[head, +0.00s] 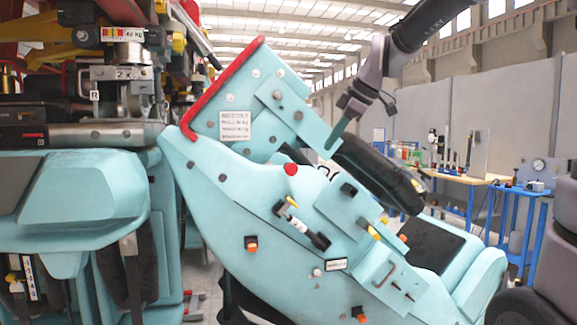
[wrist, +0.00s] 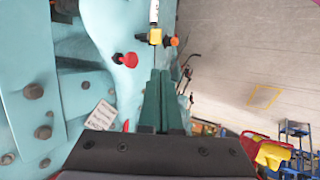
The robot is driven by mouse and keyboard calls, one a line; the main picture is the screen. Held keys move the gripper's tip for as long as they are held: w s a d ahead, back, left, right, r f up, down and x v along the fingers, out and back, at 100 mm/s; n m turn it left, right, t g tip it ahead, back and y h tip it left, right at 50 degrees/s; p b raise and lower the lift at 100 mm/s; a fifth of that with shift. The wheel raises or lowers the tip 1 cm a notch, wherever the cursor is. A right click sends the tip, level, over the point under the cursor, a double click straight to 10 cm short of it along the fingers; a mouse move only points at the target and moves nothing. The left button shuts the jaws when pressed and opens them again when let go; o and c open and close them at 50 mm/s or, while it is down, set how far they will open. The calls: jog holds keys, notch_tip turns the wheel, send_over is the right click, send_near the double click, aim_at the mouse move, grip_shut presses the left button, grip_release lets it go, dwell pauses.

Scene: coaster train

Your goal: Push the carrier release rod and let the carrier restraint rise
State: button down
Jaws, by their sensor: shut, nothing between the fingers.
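My gripper (head: 333,141) is at the upper middle in the head view, its green fingers closed together and empty. In the wrist view the fingers (wrist: 159,75) point at the teal carrier side (head: 245,215). A red knob (head: 291,169) sits below the fingertips, and shows left of them in the wrist view (wrist: 130,59). A white rod (head: 298,225) with a yellow end lies lower; it shows beyond the fingertips in the wrist view (wrist: 154,12). I cannot tell which is the release rod. A black padded bar (head: 380,172), seemingly the restraint, slopes down over the seat.
A teal panel with a red edge (head: 212,95) rises left of my gripper. Another carrier (head: 85,205) stands close at the left. Blue workbenches (head: 520,190) with tools are behind at the right. Open floor (wrist: 240,60) shows at the right in the wrist view.

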aim_at(291, 169)
jog(key=w+a+n, duration=0.1)
jog(key=a+n, duration=0.1)
jog(key=shift+w+a, duration=0.4)
jog(key=w+a+f, duration=0.6)
jog(key=w+f, duration=0.1)
jog(key=shift+w+f, duration=0.2)
jog(key=shift+f, duration=0.15)
